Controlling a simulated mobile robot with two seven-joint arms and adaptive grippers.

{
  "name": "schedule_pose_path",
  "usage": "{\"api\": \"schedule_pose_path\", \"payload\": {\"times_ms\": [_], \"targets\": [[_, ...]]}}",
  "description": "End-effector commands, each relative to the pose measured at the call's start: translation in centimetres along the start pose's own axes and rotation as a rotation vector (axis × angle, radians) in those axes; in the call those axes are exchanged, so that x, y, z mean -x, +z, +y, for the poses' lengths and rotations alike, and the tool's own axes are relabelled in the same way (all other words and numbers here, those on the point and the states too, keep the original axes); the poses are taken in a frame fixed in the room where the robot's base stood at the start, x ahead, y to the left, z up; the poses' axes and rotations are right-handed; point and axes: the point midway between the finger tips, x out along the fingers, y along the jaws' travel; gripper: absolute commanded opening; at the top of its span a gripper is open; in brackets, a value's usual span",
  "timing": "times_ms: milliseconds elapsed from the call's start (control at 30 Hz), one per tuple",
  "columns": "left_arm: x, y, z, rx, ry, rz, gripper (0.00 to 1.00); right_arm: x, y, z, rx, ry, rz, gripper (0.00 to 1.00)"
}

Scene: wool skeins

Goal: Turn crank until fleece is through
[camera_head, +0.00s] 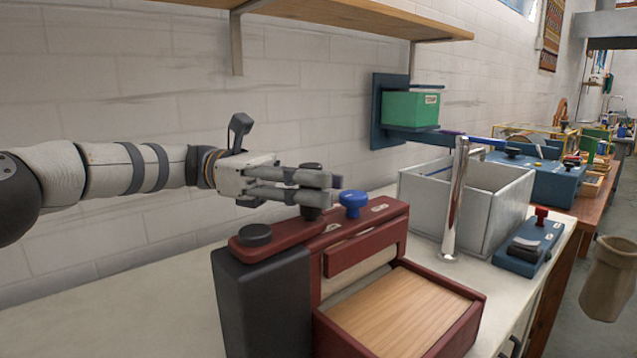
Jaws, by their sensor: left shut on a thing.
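A dark red machine (300,232) with a black side housing stands on the pale counter. My left gripper (330,181) comes in from the left above its top. The fingers are closed around a black upright knob (311,213), which shows above and below them; I take it as the crank handle. A blue knob (353,200) stands just right of the fingertips, and a flat black knob (255,234) sits at the left. A pale surface (352,278) shows under the red front bar; I cannot tell whether it is fleece. The slatted wooden tray (400,308) in front looks empty.
A grey sink (408,208) with a chrome tap (456,200) stands right of the machine. A blue device with a red knob (532,241) lies beyond. A green box (410,108) is on the wall. The counter (130,305) at left is bare.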

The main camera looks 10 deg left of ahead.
Motion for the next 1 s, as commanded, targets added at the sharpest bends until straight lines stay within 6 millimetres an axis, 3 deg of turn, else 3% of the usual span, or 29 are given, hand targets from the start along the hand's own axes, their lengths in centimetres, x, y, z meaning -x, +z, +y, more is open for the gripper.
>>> {"api": "schedule_pose_path", "payload": {"times_ms": [33, 500, 533, 600, 633, 900, 1000], "targets": [[0.0, -0.7, -0.2, 0.014, -0.011, 0.008, 0.00, -0.1, 0.0, 0.0, 0.000, 0.000, -0.002, 0.00], [0.0, -0.7, -0.2, 0.014, -0.011, 0.008, 0.00, -0.1, 0.0, 0.0, 0.000, 0.000, -0.002, 0.00], [0.0, -0.7, -0.2, 0.014, -0.011, 0.008, 0.24, -0.1, 0.0, 0.0, 0.000, 0.000, -0.002, 0.00], [0.0, -0.7, -0.2, 0.013, -0.011, 0.008, 0.40, -0.1, 0.0, 0.0, 0.000, 0.000, -0.002, 0.00], [0.0, -0.7, -0.2, 0.012, -0.010, 0.007, 0.44, -0.1, 0.0, 0.0, 0.000, 0.000, -0.002, 0.00], [0.1, -0.3, -0.1, 0.005, -0.005, 0.005, 0.44, 0.0, 0.0, 0.0, 0.000, 0.000, -0.001, 0.00], [1.1, -0.3, 0.0, 0.005, -0.002, 0.004, 0.44, 0.0, 0.0, 0.0, 0.000, 0.000, 0.000, 0.00]]}}
